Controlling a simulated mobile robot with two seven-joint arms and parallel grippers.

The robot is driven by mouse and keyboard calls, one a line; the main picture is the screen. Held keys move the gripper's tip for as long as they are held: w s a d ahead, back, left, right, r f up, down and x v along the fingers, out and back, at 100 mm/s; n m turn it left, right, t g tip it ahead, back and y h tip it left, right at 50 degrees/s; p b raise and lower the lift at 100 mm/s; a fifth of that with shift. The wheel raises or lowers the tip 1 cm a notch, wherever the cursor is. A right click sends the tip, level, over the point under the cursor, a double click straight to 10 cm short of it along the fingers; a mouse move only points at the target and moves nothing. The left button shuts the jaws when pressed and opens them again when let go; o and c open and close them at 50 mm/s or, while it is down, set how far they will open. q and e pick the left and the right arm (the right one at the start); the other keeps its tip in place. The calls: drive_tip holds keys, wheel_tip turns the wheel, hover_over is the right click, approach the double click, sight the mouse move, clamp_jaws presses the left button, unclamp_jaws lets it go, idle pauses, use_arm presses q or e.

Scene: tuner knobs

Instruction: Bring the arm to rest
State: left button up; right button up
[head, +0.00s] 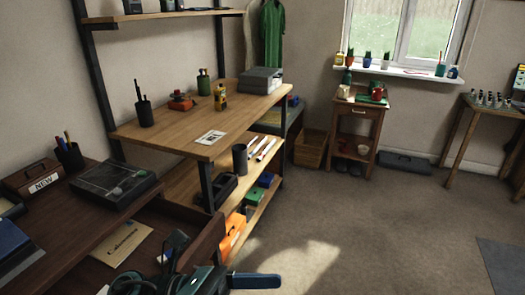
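Part of my arm shows at the bottom edge of the head view, left of centre, as dark, teal and blue pieces. I take the dark end near the open drawer to be my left gripper (173,252). It is small and partly cut off by the frame, so its finger opening is unclear. I see nothing clearly held in it. The open drawer (207,244) of the dark desk lies around and behind it, with a tan envelope (122,243) inside. I cannot tell whether the arm touches the drawer. My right gripper is not in view.
A dark desk (90,235) with a clear-lidded black box (115,182) and a pen cup (69,155) is at left. A wooden shelf unit (180,140) stands beyond it. A side table (357,128) is at the back. Carpet (390,225) is clear at right.

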use_arm(q)
drive_tip(key=w+a+f+n+t+y+b, duration=0.1)
drive_tip(key=w+a+f+n+t+y, duration=0.15)
drive_tip(key=n+t, duration=0.9)
drive_tip(key=w+a+f+n+t+y+b, duration=0.3)
drive_tip(key=n+t, duration=0.4)
drive_tip(key=n, duration=1)
drive_tip(key=s+a+f+n+g+y+b, duration=0.15)
drive_tip(key=s+a+f+n+y, duration=0.3)
drive_tip(key=f+n, duration=0.5)
drive_tip(key=s+a+f+n+g+y+p, duration=0.1)
drive_tip(key=s+a+f+n+g+y, duration=0.2)
drive_tip(key=f+n+y, duration=0.5)
drive_tip(key=r+p, duration=0.1)
drive_tip(key=p, duration=0.3)
drive_tip(key=r+g+h+p, duration=0.1)
drive_tip(key=p, duration=0.4)
drive_tip(key=r+p, duration=0.1)
drive_tip(key=p, duration=0.3)
drive_tip(key=shift+w+a+r+g+p, duration=0.25)
drive_tip(key=shift+w+r+g+p, duration=0.05)
drive_tip(key=shift+r+p, duration=0.1)
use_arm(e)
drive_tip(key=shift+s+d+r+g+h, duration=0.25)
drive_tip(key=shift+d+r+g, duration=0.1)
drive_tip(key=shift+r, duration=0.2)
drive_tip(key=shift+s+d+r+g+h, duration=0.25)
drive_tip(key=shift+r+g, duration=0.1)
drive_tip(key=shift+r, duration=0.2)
